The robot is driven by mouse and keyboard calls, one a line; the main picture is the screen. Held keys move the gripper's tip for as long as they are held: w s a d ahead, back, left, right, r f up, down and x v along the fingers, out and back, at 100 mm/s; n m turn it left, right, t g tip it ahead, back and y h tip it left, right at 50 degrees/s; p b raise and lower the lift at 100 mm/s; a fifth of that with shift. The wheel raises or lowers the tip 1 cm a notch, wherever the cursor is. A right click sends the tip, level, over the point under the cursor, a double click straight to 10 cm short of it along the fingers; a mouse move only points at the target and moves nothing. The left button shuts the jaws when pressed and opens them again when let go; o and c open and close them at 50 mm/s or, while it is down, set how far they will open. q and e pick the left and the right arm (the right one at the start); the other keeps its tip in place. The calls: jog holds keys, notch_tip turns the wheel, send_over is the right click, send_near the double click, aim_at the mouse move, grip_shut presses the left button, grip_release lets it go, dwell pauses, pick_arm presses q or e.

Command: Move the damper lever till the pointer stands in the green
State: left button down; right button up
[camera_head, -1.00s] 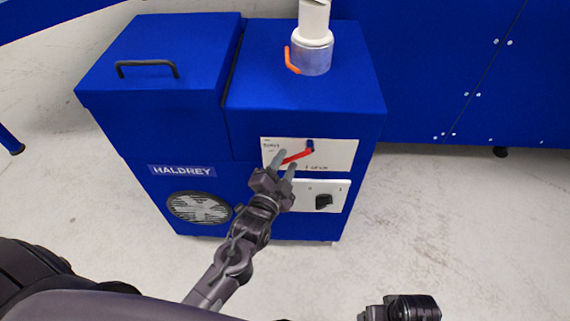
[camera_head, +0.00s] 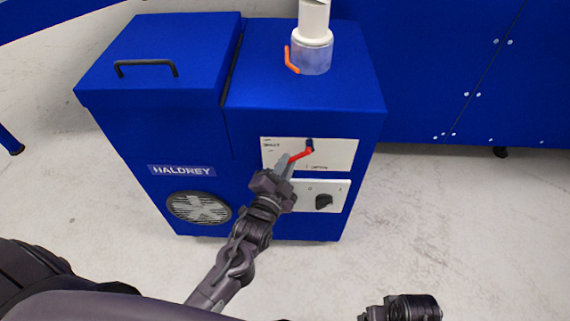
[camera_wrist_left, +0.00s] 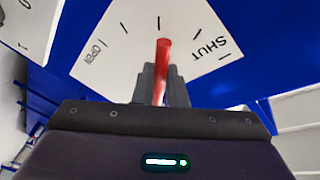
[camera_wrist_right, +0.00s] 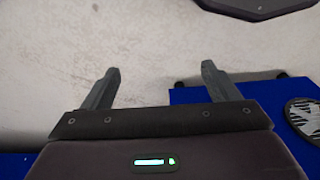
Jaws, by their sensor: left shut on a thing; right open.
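The red lever (camera_head: 301,155) is on a white plate (camera_head: 343,152) on the front of the blue machine (camera_head: 300,100). My left gripper (camera_head: 286,166) is shut on the lever's lower-left end. In the left wrist view the lever (camera_wrist_left: 164,52) rises between the fingers across a scale marked OPEN and SHUT, its end lying between the two words near a middle tick. I cannot make out a pointer or a green zone. My right gripper (camera_wrist_right: 160,68) is open and empty, away from the machine.
A white panel with a black knob (camera_head: 324,202) is just below the lever plate. A pipe (camera_head: 313,40) with an orange handle (camera_head: 290,60) stands on top of the machine. The floor (camera_head: 450,220) to the right is clear.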

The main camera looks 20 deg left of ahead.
pick_arm(q)
jog(key=shift+w+d+f+n+t+y+b, duration=0.1)
jog(key=shift+d+f+n+t+b, duration=0.25)
jog(key=shift+n, duration=0.55)
jog(key=shift+w+d+f+n+t+y+b, duration=0.1)
jog(key=shift+w+d+f+n+t+b, duration=0.2)
jog(key=shift+n, duration=0.6)
jog(key=shift+s+d+f+n+t+y+b, duration=0.15)
jog(key=shift+d+f+n+b, duration=0.3)
jog(key=shift+n, duration=0.45)
pick_arm(e)
jog(key=shift+t, duration=0.3)
jog(key=shift+s+a+r, duration=0.1)
jog(key=shift+a+r, duration=0.2)
jog(key=shift+r, duration=0.75)
jog(key=shift+a+r, duration=0.25)
jog(key=shift+r, duration=0.8)
pick_arm(q)
jog(key=shift+w+r, duration=0.1)
jog(key=c, duration=1.5)
grip_release()
jog(key=shift+o, duration=0.2)
pick_arm(e)
jog(key=shift+n, duration=0.3)
